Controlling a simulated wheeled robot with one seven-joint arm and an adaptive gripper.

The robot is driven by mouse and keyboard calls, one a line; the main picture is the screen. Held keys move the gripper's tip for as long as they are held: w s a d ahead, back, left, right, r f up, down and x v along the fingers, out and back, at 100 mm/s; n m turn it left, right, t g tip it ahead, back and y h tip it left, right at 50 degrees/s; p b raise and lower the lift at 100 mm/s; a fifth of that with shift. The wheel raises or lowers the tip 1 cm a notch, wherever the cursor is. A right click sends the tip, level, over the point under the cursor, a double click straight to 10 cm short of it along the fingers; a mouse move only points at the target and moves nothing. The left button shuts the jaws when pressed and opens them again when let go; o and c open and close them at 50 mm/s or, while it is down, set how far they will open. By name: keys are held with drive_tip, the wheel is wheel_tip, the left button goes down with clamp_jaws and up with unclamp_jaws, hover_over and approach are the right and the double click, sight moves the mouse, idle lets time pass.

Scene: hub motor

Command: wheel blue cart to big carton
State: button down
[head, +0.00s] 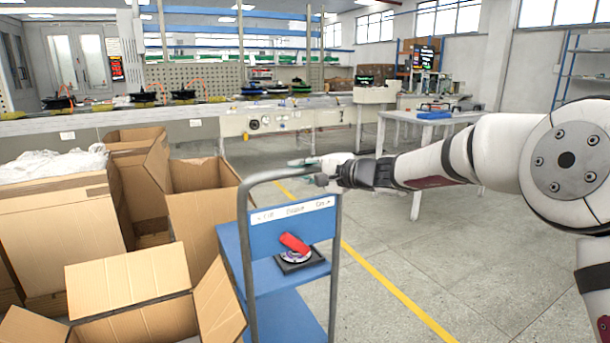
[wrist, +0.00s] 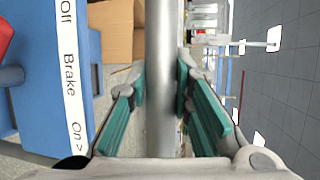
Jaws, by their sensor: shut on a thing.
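The blue cart (head: 262,237) stands in the lower middle of the head view, with a grey tubular push handle and a white label strip. My gripper (head: 315,166) is shut on the top bar of the cart's handle. In the wrist view the grey handle bar (wrist: 162,80) runs between the green finger pads of my gripper (wrist: 160,95). A red object on a dark round part (head: 296,254) lies on the cart. Open cartons stand left of the cart: a tall one (head: 205,215) close to it and a lower one (head: 130,285) in front. I cannot tell which is the big carton.
A large carton with white wrapping (head: 55,220) stands at the far left. A long workbench (head: 270,118) crosses the back, and a white table (head: 425,122) stands at the back right. Grey floor with a yellow line (head: 395,290) is clear to the cart's right.

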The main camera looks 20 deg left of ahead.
drive_tip(key=shift+w+a, duration=0.15)
drive_tip(key=c, duration=1.4)
unclamp_jaws()
drive_tip(key=v, duration=1.2)
